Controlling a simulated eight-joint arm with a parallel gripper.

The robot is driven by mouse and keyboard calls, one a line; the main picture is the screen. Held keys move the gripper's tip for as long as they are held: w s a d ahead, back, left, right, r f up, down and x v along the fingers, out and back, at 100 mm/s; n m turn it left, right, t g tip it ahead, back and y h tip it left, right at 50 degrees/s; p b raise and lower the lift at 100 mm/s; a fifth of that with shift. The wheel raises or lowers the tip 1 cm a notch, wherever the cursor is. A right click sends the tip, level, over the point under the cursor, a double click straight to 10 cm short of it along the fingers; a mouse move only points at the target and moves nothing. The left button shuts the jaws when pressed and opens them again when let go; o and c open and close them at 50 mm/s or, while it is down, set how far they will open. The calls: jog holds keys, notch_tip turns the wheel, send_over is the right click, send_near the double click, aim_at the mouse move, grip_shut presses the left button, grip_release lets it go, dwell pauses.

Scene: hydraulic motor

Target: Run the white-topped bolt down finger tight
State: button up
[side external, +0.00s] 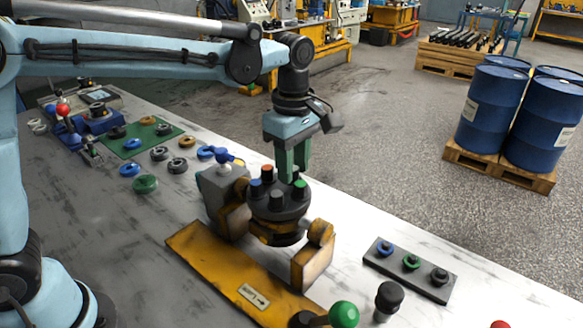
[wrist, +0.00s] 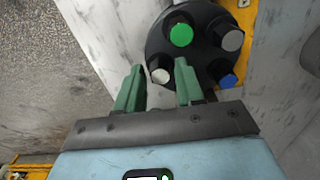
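A dark round motor head (wrist: 208,52) carries several bolts with coloured tops. The white-topped bolt (wrist: 160,75) stands at its near left edge in the wrist view, between my gripper's two green fingers (wrist: 160,68). The fingers are apart, one on each side of the bolt. Whether they touch it is too close to tell. In the side view my gripper (side external: 289,178) points down over the motor head (side external: 280,207), and the white top is hidden there. A green-topped bolt (wrist: 181,35), a grey-topped bolt (wrist: 232,40) and a blue-topped bolt (wrist: 228,81) sit around it.
A red-topped bolt (side external: 267,171) stands left of my fingers. A yellow fixture (side external: 222,268) holds the motor. A dark rack (side external: 425,277) with coloured rings lies to the right. A green knob (side external: 343,315) and a black knob (side external: 389,296) stand in front. Loose rings lie at left.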

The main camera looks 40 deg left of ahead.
jog(key=shift+r, duration=3.9)
jog(key=shift+s+a, duration=0.15)
jog(key=shift+a, duration=0.05)
jog(key=s+a+f+m+t, duration=0.7)
jog(key=s+m, duration=0.5)
jog(key=m, duration=0.5)
jog(key=a+f, duration=0.2)
jog(key=a, duration=0.1)
jog(key=shift+s+a+f, duration=0.15)
jog(key=shift+a+f, duration=0.1)
jog(key=shift+a, duration=0.05)
